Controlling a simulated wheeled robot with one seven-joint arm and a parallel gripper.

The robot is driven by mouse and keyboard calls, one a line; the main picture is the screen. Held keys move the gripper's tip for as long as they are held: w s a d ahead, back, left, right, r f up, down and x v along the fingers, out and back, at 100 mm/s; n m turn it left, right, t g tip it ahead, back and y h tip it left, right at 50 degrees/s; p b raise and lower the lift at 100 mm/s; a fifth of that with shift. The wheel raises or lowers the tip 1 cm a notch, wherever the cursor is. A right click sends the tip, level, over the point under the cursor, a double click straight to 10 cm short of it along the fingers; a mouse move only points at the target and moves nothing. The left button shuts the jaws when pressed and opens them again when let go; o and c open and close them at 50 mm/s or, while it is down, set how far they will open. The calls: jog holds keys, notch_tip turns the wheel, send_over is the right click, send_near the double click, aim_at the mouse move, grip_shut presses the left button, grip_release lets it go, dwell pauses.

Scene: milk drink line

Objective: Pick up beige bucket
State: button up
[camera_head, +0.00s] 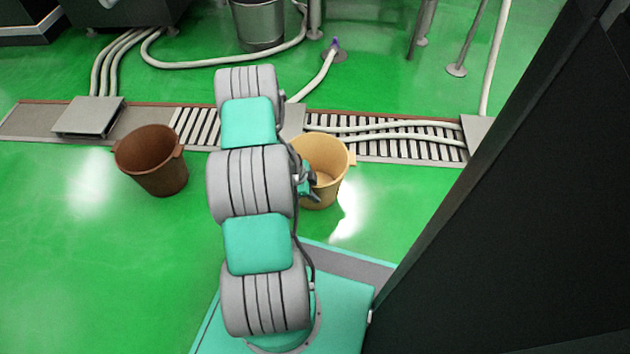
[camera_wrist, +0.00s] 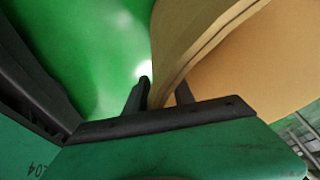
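The beige bucket (camera_head: 339,182) stands upright on the green floor, just right of my arm in the head view. In the wrist view, its curved wall and rim (camera_wrist: 205,45) fill the upper right. My gripper (camera_wrist: 163,92) is at the bucket's left rim, with one dark finger outside the wall and the other on the inner side. The rim passes between the fingers. I cannot tell whether both fingers press on the wall. In the head view the gripper (camera_head: 308,182) is partly hidden by my arm, which also covers the bucket's left edge.
A brown bucket (camera_head: 155,165) stands left of my arm. A slatted floor drain (camera_head: 390,145) with pale hoses runs behind both buckets. A metal container (camera_head: 259,25) stands at the back. A large dark panel (camera_head: 520,210) blocks the right. Open green floor lies at left.

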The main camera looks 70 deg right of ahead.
jog(key=shift+r, duration=0.1)
jog(key=shift+c, duration=0.3)
grip_shut()
jog(key=shift+w, duration=0.1)
dwell(0.8)
